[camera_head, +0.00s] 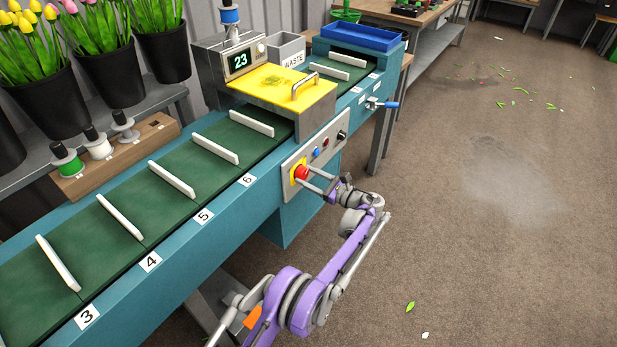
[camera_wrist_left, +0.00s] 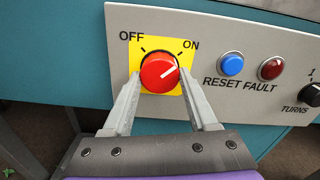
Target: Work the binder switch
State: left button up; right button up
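The binder switch is a round red knob (camera_head: 301,173) on a yellow plate on the machine's grey control panel. OFF is printed at the plate's upper left. My left gripper (camera_head: 307,177) reaches the panel from the lower right. Its fingers (camera_wrist_left: 160,80) stand apart, one on each side of the knob, with the tips close to its edges. Whether they press on the knob I cannot tell. My right gripper is not in view.
A blue RESET button (camera_wrist_left: 231,63), a red FAULT light (camera_wrist_left: 271,68) and a black TURNS dial (camera_wrist_left: 313,92) sit right of the knob. The green conveyor (camera_head: 130,215) with white dividers runs left. A yellow cover (camera_head: 270,85) stands above the panel. Open floor lies right.

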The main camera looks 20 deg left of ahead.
pick_arm(q)
jog(key=c, duration=0.6)
jog(key=shift+f+n, duration=0.1)
jog(key=shift+n, duration=0.3)
jog(key=shift+n+b, duration=0.65)
jog(key=shift+n, duration=0.35)
jog(key=n+b, duration=0.1)
jog(key=n, duration=0.2)
jog(key=shift+n, duration=0.3)
jog(key=n+b, duration=0.1)
jog(key=n, duration=1)
jog(key=shift+d+r, duration=0.1)
jog(key=shift+r, duration=0.1)
jog(key=shift+n, duration=0.4)
